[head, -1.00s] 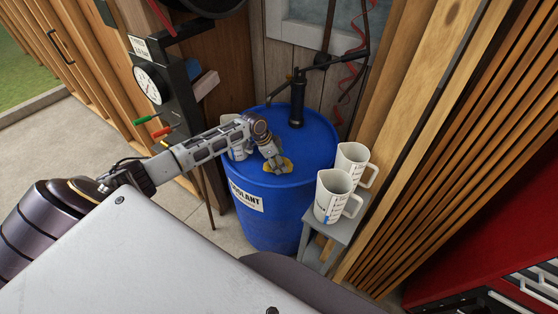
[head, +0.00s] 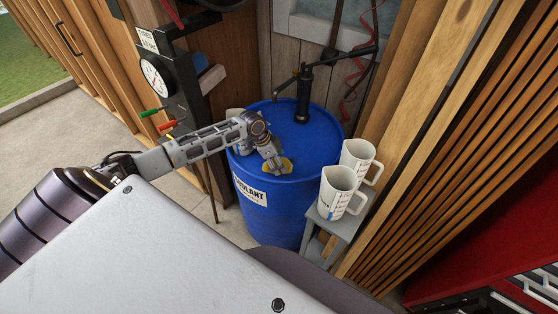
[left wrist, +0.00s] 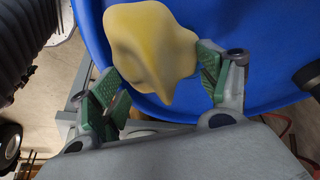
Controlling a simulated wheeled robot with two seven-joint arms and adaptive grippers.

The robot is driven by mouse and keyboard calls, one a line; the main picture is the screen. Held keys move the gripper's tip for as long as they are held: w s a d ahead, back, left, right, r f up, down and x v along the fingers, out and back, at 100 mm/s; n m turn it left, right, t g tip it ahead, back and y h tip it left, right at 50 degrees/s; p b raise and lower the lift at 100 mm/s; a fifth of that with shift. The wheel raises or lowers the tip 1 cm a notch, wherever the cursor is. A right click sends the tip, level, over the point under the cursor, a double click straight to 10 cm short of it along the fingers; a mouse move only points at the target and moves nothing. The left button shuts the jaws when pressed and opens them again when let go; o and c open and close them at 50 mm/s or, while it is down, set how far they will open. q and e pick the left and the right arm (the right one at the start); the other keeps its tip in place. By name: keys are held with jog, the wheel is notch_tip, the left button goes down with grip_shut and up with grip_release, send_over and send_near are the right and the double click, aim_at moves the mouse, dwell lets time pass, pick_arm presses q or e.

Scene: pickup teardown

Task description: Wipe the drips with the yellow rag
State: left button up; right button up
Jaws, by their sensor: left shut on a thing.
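The yellow rag (head: 286,165) is at the top of the blue coolant drum (head: 322,142), near the front of its lid. My left gripper (head: 276,164) is shut on the rag, its arm reaching in from the left. In the left wrist view the bunched rag (left wrist: 150,45) is between the green-padded fingers of the gripper (left wrist: 163,78), with the blue drum (left wrist: 265,60) behind it. I cannot tell whether the rag touches the lid. I cannot make out any drips; the gripper and rag cover part of the lid. My right gripper is not in view.
A black hand pump (head: 303,95) stands on the back of the lid. A pale container (head: 236,116) is partly hidden behind my left arm. Two white measuring jugs (head: 340,191) (head: 357,160) stand on a small grey stand (head: 344,227) right of the drum. Wooden slats border the right.

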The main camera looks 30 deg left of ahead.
pick_arm(q)
jog(key=shift+r, duration=0.1)
jog(key=shift+r, duration=2.9)
jog(key=shift+r, duration=0.1)
jog(key=shift+r, duration=1.4)
